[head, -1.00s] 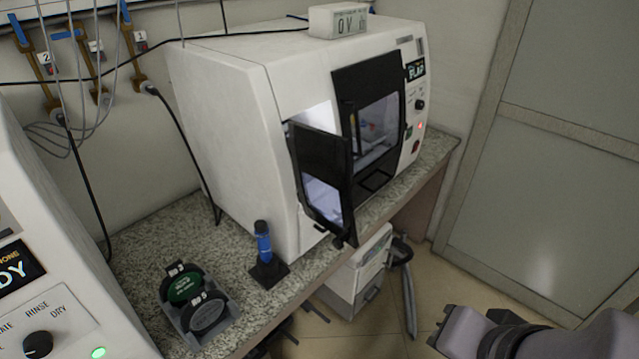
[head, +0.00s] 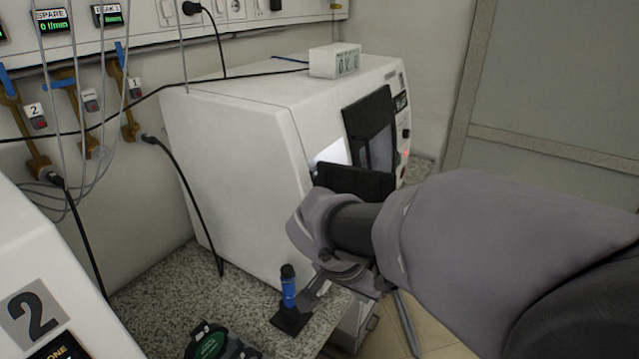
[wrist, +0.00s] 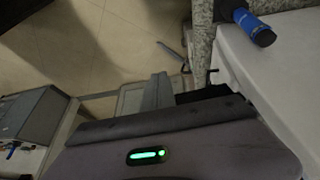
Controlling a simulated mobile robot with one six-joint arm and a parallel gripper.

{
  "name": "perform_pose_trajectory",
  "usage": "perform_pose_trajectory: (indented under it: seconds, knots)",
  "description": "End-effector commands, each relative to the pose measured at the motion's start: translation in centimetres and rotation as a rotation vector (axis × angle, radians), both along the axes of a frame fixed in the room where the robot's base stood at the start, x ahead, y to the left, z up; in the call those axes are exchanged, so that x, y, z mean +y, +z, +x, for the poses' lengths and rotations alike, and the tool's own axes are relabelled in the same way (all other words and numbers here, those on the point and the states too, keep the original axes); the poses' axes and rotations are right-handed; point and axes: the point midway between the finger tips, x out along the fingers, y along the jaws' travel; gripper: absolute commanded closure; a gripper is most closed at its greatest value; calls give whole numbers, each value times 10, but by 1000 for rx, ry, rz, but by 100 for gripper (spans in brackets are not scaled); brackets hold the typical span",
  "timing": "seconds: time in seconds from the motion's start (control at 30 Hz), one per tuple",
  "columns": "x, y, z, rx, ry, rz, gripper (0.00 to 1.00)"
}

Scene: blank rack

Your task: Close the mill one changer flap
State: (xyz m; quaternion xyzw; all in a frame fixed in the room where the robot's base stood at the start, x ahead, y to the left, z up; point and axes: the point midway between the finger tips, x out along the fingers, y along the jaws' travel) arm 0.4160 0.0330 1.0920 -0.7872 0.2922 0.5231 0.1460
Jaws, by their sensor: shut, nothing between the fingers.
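The white mill (head: 235,150) stands on the speckled bench in the head view. Its black flap (head: 355,180) stands swung out from the lit opening, open. My arm hides the flap's lower part. My gripper (head: 312,297) is low in front of the mill, below the flap and close to the blue-handled tool. It is shut and empty, apart from the flap as far as I can see. The wrist view shows a grey body with a green light, the floor and a white casing; I cannot clearly make out the flap there.
The blue-handled tool (head: 288,285) stands upright on a dark base near the bench edge; it also shows in the wrist view (wrist: 250,25). A holder with round discs (head: 212,343) is at the bottom. A white machine marked 2 (head: 50,310) is at left. Cables hang along the wall.

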Motion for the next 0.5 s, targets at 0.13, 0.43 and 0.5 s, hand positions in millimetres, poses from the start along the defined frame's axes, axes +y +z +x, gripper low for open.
perform_pose_trajectory:
  seconds: [0.13,0.43,0.5]
  knots:
    - [-12,-21,12,0,-3,0,100]
    - [-32,-15,35,1,-1,2,100]
    - [-32,-15,36,0,0,1,100]
